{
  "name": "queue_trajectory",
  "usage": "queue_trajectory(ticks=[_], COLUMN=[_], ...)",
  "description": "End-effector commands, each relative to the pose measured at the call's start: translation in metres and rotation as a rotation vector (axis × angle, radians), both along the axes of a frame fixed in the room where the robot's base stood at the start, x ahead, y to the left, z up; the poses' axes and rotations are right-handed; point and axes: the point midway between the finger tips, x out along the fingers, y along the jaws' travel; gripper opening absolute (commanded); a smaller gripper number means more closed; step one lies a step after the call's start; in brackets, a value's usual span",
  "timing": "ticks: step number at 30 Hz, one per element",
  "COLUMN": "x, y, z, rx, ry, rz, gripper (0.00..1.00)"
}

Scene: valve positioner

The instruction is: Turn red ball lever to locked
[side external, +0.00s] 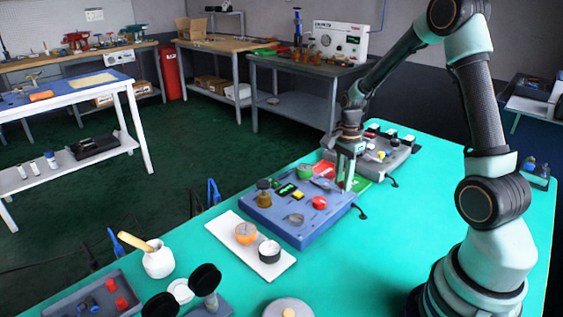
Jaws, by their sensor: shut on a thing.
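A blue control panel (305,214) lies on the teal table. A round red knob (319,203) sits on its front right part; I cannot tell if it is the lever's ball. A grey lever-like piece (296,219) lies just left of it. My gripper (347,182) points down at the panel's back right edge, behind and right of the red knob and apart from it. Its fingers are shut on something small. What they hold is hidden by the fingers, and no lever shows clearly there.
The panel also carries a green knob (304,171) and a brass knob (263,196). A grey panel (385,153) with switches stands close behind. A white tray (225,232) with an orange-topped piece and a black-and-white piece is at the front left.

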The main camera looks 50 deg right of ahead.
Motion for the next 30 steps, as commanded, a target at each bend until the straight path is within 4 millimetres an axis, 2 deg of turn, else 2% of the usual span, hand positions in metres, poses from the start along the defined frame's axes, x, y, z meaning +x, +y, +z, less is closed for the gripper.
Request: queue_trajectory(ticks=[14,30], x=[0.006,0.022], y=[-0.020,-0.037], z=[0.001,0.001], rx=[0.000,0.000], ry=[0.000,0.000], rz=[0.404,0.894], gripper=[0.00,0.00])
